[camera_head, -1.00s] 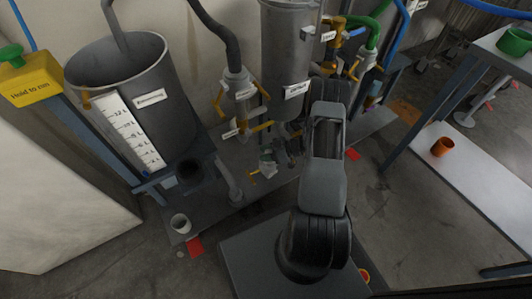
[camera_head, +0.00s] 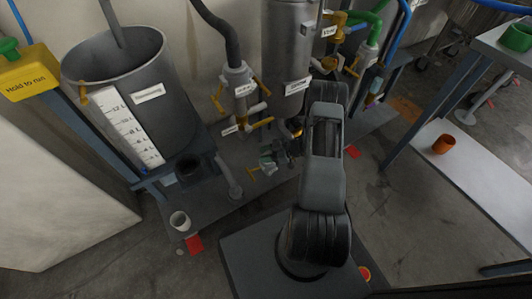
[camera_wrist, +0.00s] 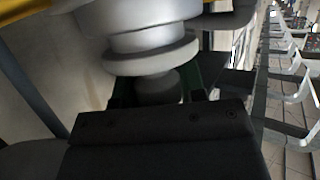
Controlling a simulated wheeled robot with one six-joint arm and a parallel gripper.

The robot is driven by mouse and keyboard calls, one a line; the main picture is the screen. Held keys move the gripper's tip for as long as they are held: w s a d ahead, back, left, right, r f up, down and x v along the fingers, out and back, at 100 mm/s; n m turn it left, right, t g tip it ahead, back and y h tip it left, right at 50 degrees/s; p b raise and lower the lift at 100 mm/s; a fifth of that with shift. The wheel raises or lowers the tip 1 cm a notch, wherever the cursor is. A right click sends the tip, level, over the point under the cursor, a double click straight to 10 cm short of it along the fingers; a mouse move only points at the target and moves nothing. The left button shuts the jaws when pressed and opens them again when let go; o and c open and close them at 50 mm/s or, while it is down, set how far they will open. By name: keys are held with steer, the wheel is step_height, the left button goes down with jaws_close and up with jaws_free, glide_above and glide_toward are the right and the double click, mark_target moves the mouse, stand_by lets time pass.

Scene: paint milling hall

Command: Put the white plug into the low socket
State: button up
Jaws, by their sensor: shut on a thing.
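In the wrist view my gripper (camera_wrist: 155,92) is shut on a pale grey-white, round, flanged piece, which I take to be the white plug (camera_wrist: 150,55). Its narrow stub sits between the dark jaws, and its wide end runs out of the top of the picture. In the head view my gripper (camera_head: 278,156) is low, in front of the pipework, partly hidden by my arm. A small pale-green fitting with a yellow lever (camera_head: 253,172) is close beside it. I cannot tell for certain which fitting is the low socket, or whether the plug touches it.
A large grey tank (camera_head: 150,65) with a litre scale stands at the left. A white coupling with yellow levers (camera_head: 240,88) hangs under a black hose. A white cup (camera_head: 180,221) stands on the platform edge. An orange cup (camera_head: 443,144) is on the right bench.

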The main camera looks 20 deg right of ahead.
steer(key=shift+f, duration=0.1)
steer(key=o, duration=1.1)
steer(key=shift+p+v, duration=2.35)
steer(key=shift+v, duration=4.55)
